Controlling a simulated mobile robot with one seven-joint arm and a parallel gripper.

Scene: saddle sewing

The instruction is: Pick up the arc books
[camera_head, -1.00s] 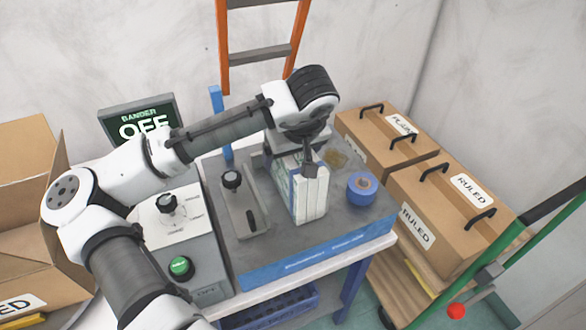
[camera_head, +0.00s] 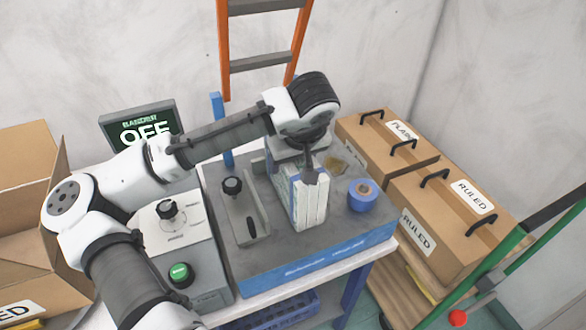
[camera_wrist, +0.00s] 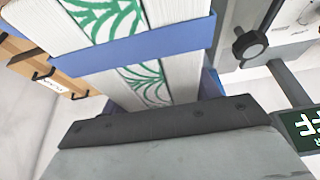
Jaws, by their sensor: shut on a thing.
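The arc books (camera_head: 309,207) stand as an upright stack of white page blocks on the grey bander table in the head view. In the wrist view the books (camera_wrist: 160,62) show green arc patterns on white, with a blue band (camera_wrist: 140,47) across them. My gripper (camera_head: 309,172) reaches down over the stack from above and is shut on the books. The arm's wrist hides the stack's rear part. In the head view I cannot tell whether the stack's bottom is touching the table or just above it.
The grey bander table (camera_head: 280,245) has a blue front edge. A blue tape roll (camera_head: 362,195) sits right of the books, and a black-knobbed slotted plate (camera_head: 243,215) left. The OFF display (camera_head: 142,128) is behind. Cartons with handles (camera_head: 455,205) stand right; an open carton (camera_head: 30,200) stands left.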

